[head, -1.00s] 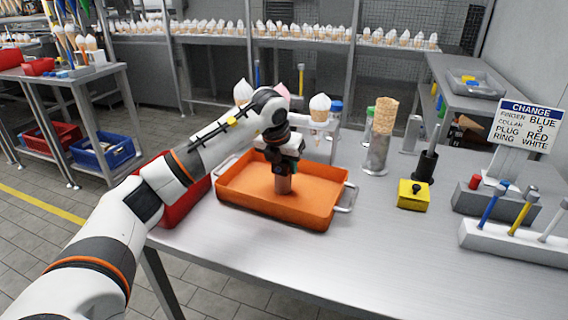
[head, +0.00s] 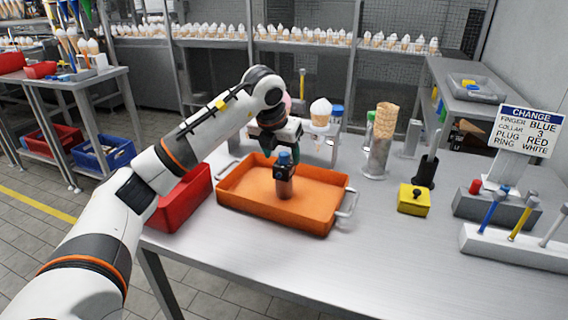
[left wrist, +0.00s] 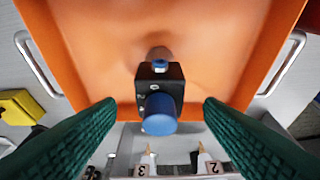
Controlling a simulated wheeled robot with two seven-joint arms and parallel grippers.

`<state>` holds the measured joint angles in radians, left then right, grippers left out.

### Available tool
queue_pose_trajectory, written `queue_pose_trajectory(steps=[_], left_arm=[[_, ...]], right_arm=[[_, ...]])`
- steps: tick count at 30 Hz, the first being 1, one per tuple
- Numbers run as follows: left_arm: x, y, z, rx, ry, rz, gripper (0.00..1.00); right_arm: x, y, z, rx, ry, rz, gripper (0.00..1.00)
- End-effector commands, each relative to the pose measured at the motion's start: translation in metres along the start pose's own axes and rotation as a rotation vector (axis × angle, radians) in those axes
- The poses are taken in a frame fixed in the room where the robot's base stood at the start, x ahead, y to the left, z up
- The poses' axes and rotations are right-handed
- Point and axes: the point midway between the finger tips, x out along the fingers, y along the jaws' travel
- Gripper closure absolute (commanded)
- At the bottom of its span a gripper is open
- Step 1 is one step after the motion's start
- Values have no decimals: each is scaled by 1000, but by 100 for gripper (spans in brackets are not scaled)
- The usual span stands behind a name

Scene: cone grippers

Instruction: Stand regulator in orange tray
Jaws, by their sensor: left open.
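The regulator (head: 284,178) stands upright on the floor of the orange tray (head: 318,212). It has a copper-brown lower body, a black block and a blue knob on top. In the left wrist view the regulator (left wrist: 160,95) is seen from above, with the orange tray (left wrist: 90,40) around it. My left gripper (head: 282,146) is above the regulator and a little behind it. Its green fingers (left wrist: 160,108) are spread on either side of the blue knob and apart from it, with nothing between them held. My right gripper is not in view.
A red bin (head: 183,198) stands against the tray's left side. Behind the tray is a cone holder (head: 322,118). To the right are a cone stack (head: 381,140), a yellow block (head: 413,199) and a tool rack (head: 515,240). The table front is clear.

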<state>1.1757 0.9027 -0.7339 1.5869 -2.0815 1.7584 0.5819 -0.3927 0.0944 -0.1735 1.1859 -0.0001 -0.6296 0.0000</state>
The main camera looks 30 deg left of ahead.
Motion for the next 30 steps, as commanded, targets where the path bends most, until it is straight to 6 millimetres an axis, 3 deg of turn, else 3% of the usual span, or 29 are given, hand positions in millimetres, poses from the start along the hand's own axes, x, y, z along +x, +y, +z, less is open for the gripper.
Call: queue_pose_trajectory(steps=[3,10,30], left_arm=[[-27,0,-1,0,4,0,38],[-53,0,0,0,1,0,38],[-57,0,0,0,0,0,38]], right_arm=[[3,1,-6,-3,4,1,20],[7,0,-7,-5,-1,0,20],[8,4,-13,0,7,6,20]])
